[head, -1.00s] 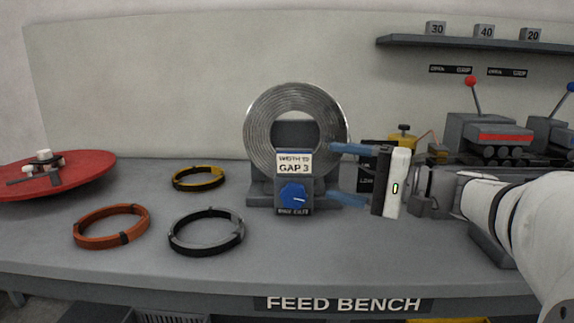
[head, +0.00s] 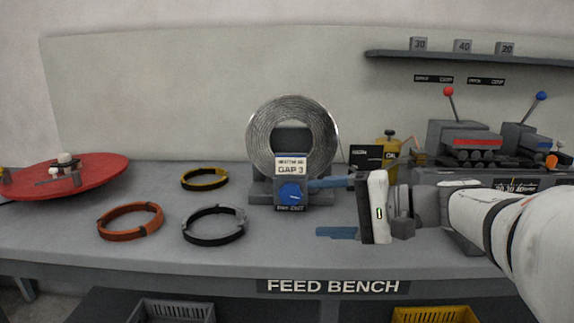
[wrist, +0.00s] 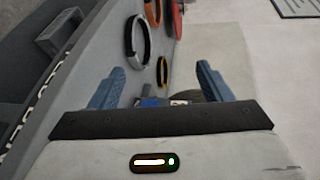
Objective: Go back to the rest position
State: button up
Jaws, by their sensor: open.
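My gripper (head: 333,208) is at the right of centre in the head view, held over the feed bench (head: 120,252). Its two blue fingers are spread apart and point left, with nothing between them. The upper finger overlaps the edge of the pay-out stand (head: 292,192) in the picture; I cannot tell whether they touch. A silver coil (head: 262,128) stands upright on that stand, above its blue knob and GAP 3 sign. In the wrist view the open fingers (wrist: 160,88) frame the bench, with part of the stand low between them.
Orange (head: 130,222), black-and-grey (head: 214,226) and yellow (head: 204,179) rings lie on the left of the bench. A red disc (head: 85,178) is at the far left. Lever machines (head: 470,140) and a yellow can (head: 387,148) stand at the right, under a shelf (head: 450,57).

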jog(key=s+d+r+n+g+h+p, duration=0.1)
jog(key=s+d+n+h+p, duration=0.1)
jog(key=s+d+h+p, duration=0.2)
jog(key=s+d+r+n+g+h+p, duration=0.1)
jog(key=s+d+n+g+h+p, duration=0.1)
jog(key=s+h+p, duration=0.8)
jog(key=d+n+p, duration=0.1)
jog(key=d+p, duration=0.1)
jog(key=p, duration=0.6)
jog(key=shift+p, duration=0.35)
jog(key=shift+c, duration=0.5)
